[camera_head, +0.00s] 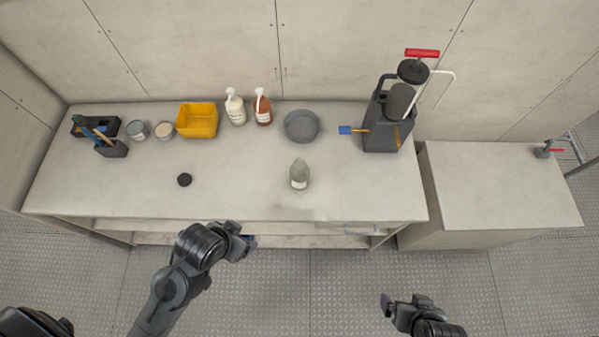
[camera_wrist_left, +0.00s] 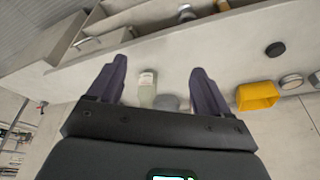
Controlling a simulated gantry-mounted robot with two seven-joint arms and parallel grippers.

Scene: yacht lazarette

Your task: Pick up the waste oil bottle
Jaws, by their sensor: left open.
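A translucent grey-green bottle with a pale label (camera_head: 299,176), which looks like the waste oil bottle, stands uncapped on the front part of the counter, right of centre. A black round cap (camera_head: 184,180) lies apart from it to the left. My left gripper (camera_head: 249,242) is at the counter's front edge, left of and nearer than the bottle. In the left wrist view its fingers (camera_wrist_left: 155,85) are open and empty, with the bottle (camera_wrist_left: 147,90) seen between them at a distance. My right gripper (camera_head: 388,304) is low in front of the counter, away from the bottle; its jaw opening is unclear.
Along the back of the counter (camera_head: 110,190) stand a yellow bin (camera_head: 197,120), two pump bottles (camera_head: 235,107), a grey round pan (camera_head: 301,126), and a dark container with a pump (camera_head: 385,120). Small tins and a tool holder are at left. The counter around the bottle is clear.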

